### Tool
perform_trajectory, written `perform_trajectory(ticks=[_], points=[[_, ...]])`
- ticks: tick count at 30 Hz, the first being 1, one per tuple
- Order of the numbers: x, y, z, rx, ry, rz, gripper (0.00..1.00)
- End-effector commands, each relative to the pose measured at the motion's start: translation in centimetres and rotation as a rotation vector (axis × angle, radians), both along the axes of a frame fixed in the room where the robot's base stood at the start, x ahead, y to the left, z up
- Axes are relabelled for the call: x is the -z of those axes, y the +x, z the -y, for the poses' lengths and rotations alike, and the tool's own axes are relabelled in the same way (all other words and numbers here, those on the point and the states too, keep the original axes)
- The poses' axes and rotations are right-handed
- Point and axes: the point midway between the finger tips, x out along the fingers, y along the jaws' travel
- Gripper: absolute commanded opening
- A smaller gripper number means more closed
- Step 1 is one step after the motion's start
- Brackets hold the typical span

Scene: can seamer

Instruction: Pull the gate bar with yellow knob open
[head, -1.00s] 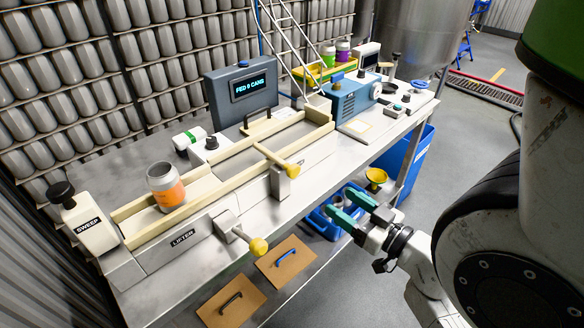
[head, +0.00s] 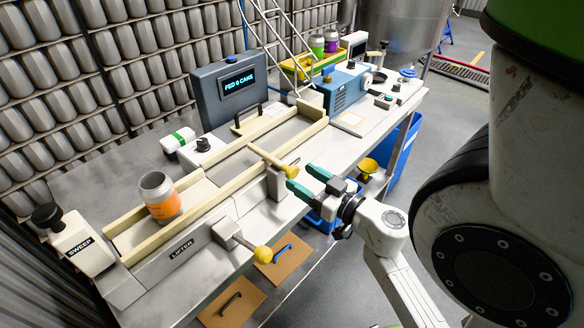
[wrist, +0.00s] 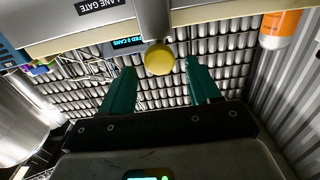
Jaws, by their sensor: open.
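The gate bar (head: 266,157) is a pale bar lying across the lane, with a yellow knob (head: 291,171) on its near end. In the wrist view the yellow knob (wrist: 159,59) shows between and just beyond my two green fingertips, below the LANE GATE label (wrist: 100,6). My gripper (head: 301,178) is open and empty, its fingertips close to the knob at the bench's front side. I cannot tell whether a finger touches the knob. A grey bracket (head: 275,187) stands under the bar.
A second yellow knob (head: 263,254) is on the LIFTER lever. An orange-labelled can (head: 159,197) stands in the lane at left. A blue machine (head: 343,90) is at the back right. A yellow funnel-like piece (head: 368,166) sits beyond my gripper.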

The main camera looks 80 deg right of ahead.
Motion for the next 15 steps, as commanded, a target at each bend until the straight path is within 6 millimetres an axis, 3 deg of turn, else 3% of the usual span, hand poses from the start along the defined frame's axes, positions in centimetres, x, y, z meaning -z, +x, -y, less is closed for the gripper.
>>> perform_trajectory(ticks=[6, 15], points=[[-0.1, 2.6, 1.6, 0.000, 0.001, 0.003, 0.62], [0.0, 3.7, 2.3, 0.000, 0.001, 0.000, 0.62]])
